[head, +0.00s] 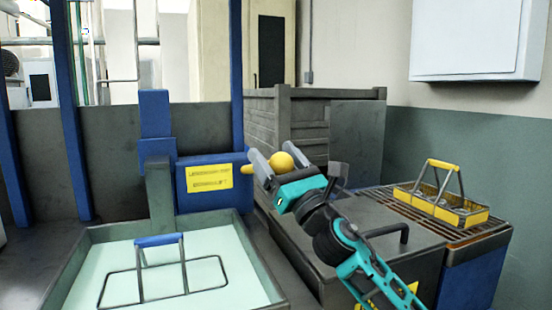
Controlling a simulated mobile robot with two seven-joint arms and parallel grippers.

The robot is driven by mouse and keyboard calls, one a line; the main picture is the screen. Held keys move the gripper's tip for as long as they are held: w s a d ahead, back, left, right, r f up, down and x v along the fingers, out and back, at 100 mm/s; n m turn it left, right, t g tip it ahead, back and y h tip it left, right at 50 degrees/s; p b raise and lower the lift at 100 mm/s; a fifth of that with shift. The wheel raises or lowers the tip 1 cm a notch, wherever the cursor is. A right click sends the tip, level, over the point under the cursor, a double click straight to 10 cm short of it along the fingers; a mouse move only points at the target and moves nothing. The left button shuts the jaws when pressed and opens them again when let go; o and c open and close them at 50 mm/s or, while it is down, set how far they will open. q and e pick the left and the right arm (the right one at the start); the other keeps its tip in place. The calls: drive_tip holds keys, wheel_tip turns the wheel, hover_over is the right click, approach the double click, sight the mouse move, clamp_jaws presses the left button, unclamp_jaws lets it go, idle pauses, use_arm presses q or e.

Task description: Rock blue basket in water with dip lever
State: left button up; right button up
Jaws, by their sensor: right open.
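The blue-handled wire basket (160,240) sits in the pale water of the tank (66,263) at the lower left, its handle above the surface. A blue box with a yellow label (208,177) stands behind the tank. A yellow ball knob (281,163), apparently the dip lever's, is at the right of this box, and a small yellow stub (248,170) shows beside it. My right gripper (282,164) is open, its fingers on either side of the knob in the picture. Whether they touch it I cannot tell. The lever's shaft is hidden. My left gripper is not in view.
A yellow-handled basket (445,200) stands on a slatted rack at the right. A dark cabinet with a black handle (393,234) lies under my right arm. Blue posts (72,120) rise behind the tank. A grey slatted crate (300,118) stands at the back.

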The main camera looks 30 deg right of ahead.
drive_tip(key=b+v, duration=0.3)
drive_tip(key=v, duration=0.9)
drive_tip(key=shift+s+f, duration=0.2)
drive_tip(key=shift+s, duration=0.2)
